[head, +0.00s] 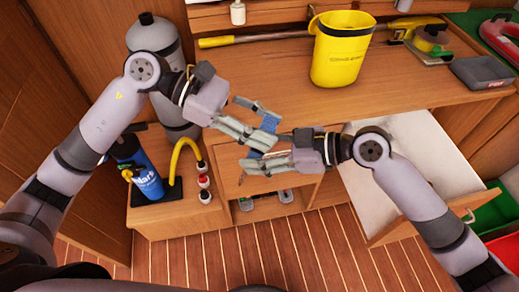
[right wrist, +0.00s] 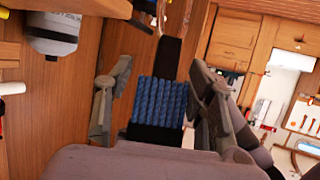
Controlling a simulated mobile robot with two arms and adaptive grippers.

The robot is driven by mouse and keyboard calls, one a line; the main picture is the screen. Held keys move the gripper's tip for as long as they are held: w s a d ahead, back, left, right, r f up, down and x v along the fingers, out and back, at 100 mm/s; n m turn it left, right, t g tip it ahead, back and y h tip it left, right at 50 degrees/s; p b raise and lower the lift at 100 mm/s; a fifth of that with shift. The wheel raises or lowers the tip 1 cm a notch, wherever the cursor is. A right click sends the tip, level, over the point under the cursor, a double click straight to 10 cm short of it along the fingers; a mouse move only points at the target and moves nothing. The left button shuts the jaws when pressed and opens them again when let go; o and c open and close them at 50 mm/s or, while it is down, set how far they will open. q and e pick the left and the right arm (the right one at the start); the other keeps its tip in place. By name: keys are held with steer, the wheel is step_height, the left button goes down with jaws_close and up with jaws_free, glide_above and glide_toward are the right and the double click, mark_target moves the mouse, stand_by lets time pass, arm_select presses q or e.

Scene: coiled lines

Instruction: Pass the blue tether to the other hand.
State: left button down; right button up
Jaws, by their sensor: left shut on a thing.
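The blue tether (head: 269,123) is a coiled blue bundle with black strap parts, held in the air at the middle of the head view. My left gripper (head: 266,129) is shut on it. My right gripper (head: 255,160) is just below and to the right, with its fingers pointing left. In the right wrist view, the tether's blue coils (right wrist: 160,101) lie between the two spread fingers of my right gripper, with a visible gap on each side. The fingers hide part of the tether in the head view.
Below the grippers is a wooden cabinet with an open shelf. A yellow bucket (head: 341,50) stands on the counter behind. An open white drawer (head: 420,150) is at the right. A blue bottle (head: 138,168) and a grey cylinder (head: 150,38) stand at the left.

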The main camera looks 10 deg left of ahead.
arm_select(q)
steer(key=shift+s, duration=0.1)
arm_select(e)
steer(key=shift+w, duration=0.1)
steer(key=c, duration=1.1)
arm_select(q)
steer(key=c, duration=0.9)
jaws_free()
steer(key=shift+a, duration=0.1)
